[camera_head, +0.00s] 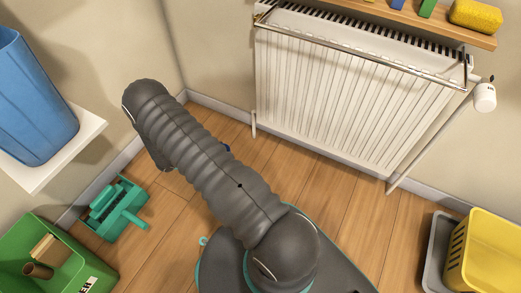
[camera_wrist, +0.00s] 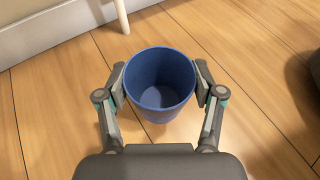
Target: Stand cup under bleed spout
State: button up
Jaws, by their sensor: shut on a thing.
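A blue cup (camera_wrist: 160,104) is held between the two fingers of my gripper (camera_wrist: 160,84) in the wrist view. Its open mouth faces the camera and it looks empty. In the head view only a small blue bit of the cup (camera_head: 226,148) shows beside my arm, and my gripper is hidden. I cannot tell whether the cup touches the floor. The white radiator (camera_head: 345,85) hangs on the back wall. A small brass fitting (camera_head: 262,15) sits at its upper left end; I cannot tell if it is the bleed spout.
A white radiator leg (camera_wrist: 122,15) stands beyond the cup. A teal dustpan (camera_head: 118,208) and green crate (camera_head: 65,262) are on the left. A white shelf (camera_head: 75,145) carries a blue bin (camera_head: 35,95). A yellow basket (camera_head: 490,250) is on the right. Floor before the radiator looks clear.

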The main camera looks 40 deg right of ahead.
jog(key=shift+d+r+b+x, duration=0.25)
jog(key=shift+r+x, duration=0.3)
jog(key=shift+x, duration=2.4)
jog(key=shift+d+r+b+x, duration=0.2)
jog(key=shift+r+x, duration=0.3)
jog(key=shift+x, duration=2.45)
jog(key=shift+d+r+b+x, duration=0.25)
jog(key=shift+r+x, duration=0.3)
jog(key=shift+x, duration=2.4)
jog(key=shift+s+a+f, duration=0.15)
jog(key=o, duration=1)
jog(key=shift+o, duration=0.2)
